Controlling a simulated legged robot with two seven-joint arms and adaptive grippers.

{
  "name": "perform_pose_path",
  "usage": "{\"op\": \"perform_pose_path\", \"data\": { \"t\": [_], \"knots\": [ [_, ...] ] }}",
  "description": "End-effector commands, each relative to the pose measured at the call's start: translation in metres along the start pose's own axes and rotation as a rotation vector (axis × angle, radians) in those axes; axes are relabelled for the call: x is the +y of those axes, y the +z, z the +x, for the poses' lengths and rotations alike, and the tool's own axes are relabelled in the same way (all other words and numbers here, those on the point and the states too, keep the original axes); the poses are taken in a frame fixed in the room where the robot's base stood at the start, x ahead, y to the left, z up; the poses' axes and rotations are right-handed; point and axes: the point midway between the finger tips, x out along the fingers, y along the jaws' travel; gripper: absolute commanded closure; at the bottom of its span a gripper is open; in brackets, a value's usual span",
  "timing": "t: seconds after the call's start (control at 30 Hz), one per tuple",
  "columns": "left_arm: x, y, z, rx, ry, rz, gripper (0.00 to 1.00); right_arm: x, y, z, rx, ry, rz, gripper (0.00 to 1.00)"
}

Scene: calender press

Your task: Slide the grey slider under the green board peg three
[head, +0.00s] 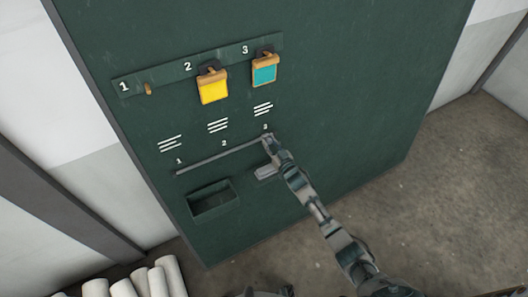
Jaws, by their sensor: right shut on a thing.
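The large green board (340,120) fills the middle of the head view. Its upper strip has pegs marked 1, 2 and 3: peg 1 (148,89) is bare, a yellow tag (213,88) hangs at peg 2, and a teal tag (264,71) hangs at peg 3. Below runs a thin grey slider rail (220,155) marked 1 to 3. My right gripper (269,143) is shut at the rail's right end, just below mark 3. The grey slider is largely hidden by the gripper, so its outline is unclear. My left gripper is not clearly seen.
A dark open box (211,199) is set on the board below the rail. White rolls (150,282) stand at the lower left. Bare concrete floor (450,190) lies to the right. White walls flank the board.

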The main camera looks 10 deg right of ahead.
Motion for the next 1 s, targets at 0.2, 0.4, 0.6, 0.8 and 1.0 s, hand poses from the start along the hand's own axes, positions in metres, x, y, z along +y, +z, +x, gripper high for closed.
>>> {"op": "perform_pose_path", "data": {
  "t": [0.2, 0.4, 0.6, 0.8, 1.0],
  "knots": [
    [0.003, -0.005, -0.001, 0.002, -0.001, -0.001, 0.6, 0.007, -0.002, 0.002, 0.003, 0.001, 0.002, 1.0],
    [0.002, -0.003, 0.0, -0.001, 0.003, -0.001, 0.6, 0.007, -0.002, 0.002, 0.0, 0.007, -0.003, 0.69],
    [0.0, -0.003, 0.0, -0.002, 0.002, 0.0, 0.6, 0.006, -0.002, 0.002, 0.001, 0.004, -0.002, 0.47],
    [0.002, -0.004, 0.0, 0.002, 0.003, -0.001, 0.6, 0.004, -0.002, 0.002, 0.002, 0.002, -0.002, 0.47],
    [0.002, -0.004, 0.0, 0.002, 0.003, -0.001, 0.6, 0.004, -0.001, -0.022, 0.0, 0.002, -0.003, 0.47]
  ]
}}
